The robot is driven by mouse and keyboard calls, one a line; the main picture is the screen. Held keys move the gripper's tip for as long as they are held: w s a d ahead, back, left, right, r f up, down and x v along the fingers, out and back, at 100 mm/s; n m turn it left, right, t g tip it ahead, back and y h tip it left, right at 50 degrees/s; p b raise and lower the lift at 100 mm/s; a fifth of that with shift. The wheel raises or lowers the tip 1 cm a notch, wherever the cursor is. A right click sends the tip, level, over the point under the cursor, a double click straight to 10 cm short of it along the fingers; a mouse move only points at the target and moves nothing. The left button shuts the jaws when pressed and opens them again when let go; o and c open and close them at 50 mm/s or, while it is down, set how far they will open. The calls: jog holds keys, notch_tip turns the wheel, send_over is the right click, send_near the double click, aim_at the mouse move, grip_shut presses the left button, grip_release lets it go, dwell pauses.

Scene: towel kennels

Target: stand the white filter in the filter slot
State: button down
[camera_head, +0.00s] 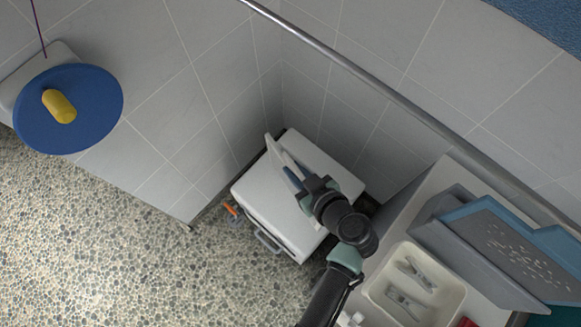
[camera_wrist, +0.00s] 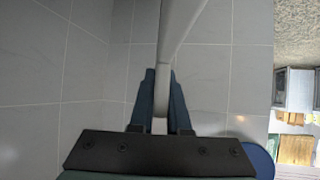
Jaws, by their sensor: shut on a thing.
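The white filter (camera_head: 272,150) is a thin pale panel seen nearly edge-on, above or at the far left part of the top of a white box (camera_head: 262,192). My gripper (camera_head: 294,179) is shut on it with its blue fingers. In the wrist view the filter (camera_wrist: 180,28) runs up from between the fingertips (camera_wrist: 161,78) and widens toward the top. I cannot tell whether the filter touches the box. I cannot make out the filter slot; the filter and my arm cover part of the box top.
The box stands in a tiled corner, with a handle (camera_head: 268,242) on its front and an orange piece (camera_head: 231,210) beside it. A cream tray (camera_head: 452,299) and grey-blue panels (camera_head: 480,250) are at right. A blue disc (camera_head: 95,100) bears a yellow object (camera_head: 59,106). The pebbled floor is clear.

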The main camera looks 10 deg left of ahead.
jog(key=shift+w+a+f+n+g+y+b, duration=0.2)
jog(key=shift+n+g+y+b, duration=0.2)
jog(key=shift+n, duration=0.2)
jog(key=shift+w+a+f+n+g+y+b, duration=0.1)
jog(key=shift+w+a+n+g+y+b, duration=0.1)
jog(key=shift+n+g+y+b, duration=0.3)
jog(key=shift+a+r+n+g, duration=0.15)
jog(key=shift+n+g, duration=0.15)
jog(key=shift+n, duration=0.2)
jog(key=shift+w, duration=0.2)
jog(key=w+d+f+b, duration=0.2)
jog(key=w+d+b, duration=0.3)
jog(key=w+b, duration=0.3)
jog(key=shift+d+f, duration=0.25)
jog(key=shift+f, duration=0.15)
jog(key=shift+b, duration=0.3)
